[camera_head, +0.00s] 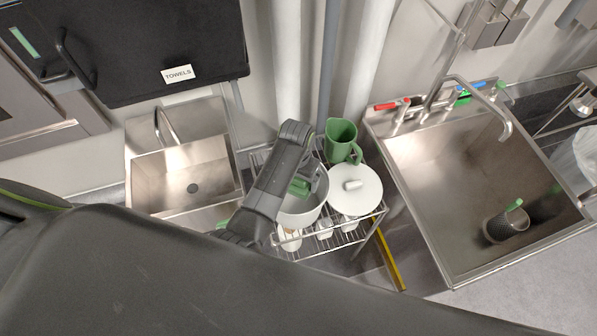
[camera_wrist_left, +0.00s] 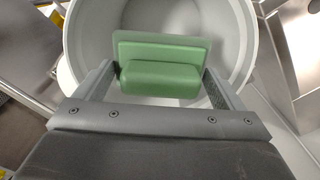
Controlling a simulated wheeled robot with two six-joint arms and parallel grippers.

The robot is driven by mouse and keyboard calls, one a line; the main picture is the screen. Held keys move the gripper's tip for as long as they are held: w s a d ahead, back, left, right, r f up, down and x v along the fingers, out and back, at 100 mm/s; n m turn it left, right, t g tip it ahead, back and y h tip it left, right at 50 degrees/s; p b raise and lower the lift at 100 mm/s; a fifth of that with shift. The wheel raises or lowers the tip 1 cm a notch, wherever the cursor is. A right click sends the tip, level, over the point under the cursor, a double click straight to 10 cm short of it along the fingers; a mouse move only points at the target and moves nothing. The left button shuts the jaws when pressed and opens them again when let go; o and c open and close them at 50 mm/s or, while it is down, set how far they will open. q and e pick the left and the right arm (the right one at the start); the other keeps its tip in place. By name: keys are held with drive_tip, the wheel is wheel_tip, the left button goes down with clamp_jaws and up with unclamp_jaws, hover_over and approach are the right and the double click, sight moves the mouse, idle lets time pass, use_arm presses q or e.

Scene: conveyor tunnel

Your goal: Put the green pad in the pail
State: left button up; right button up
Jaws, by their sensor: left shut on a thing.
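The green pad (camera_head: 300,187) is held between the fingers of my left gripper (camera_head: 304,180). In the left wrist view the pad (camera_wrist_left: 160,72) sits between both fingers, its flat plate on the far side of a thicker block. The pail (camera_head: 308,217) is a round pale bucket on a wire rack, and its open mouth is under the pad. In the left wrist view the pail's wall (camera_wrist_left: 243,42) curves around the pad. I cannot tell whether the pad touches the pail's bottom. My right gripper is not in view.
A green pitcher (camera_head: 341,141) stands behind the pail, and a white lid (camera_head: 355,197) lies right of it on the rack (camera_head: 345,241). Cups stand on a lower shelf. Sinks lie left (camera_head: 160,185) and right (camera_head: 440,170). A dark mesh cup (camera_head: 503,229) is in the right sink.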

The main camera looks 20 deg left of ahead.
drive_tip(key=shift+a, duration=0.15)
use_arm(q)
drive_tip(key=o, duration=0.9)
drive_tip(key=shift+s, duration=0.1)
drive_tip(key=shift+o, duration=1.1)
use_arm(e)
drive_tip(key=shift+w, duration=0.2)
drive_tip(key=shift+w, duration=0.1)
use_arm(q)
drive_tip(key=shift+r, duration=0.15)
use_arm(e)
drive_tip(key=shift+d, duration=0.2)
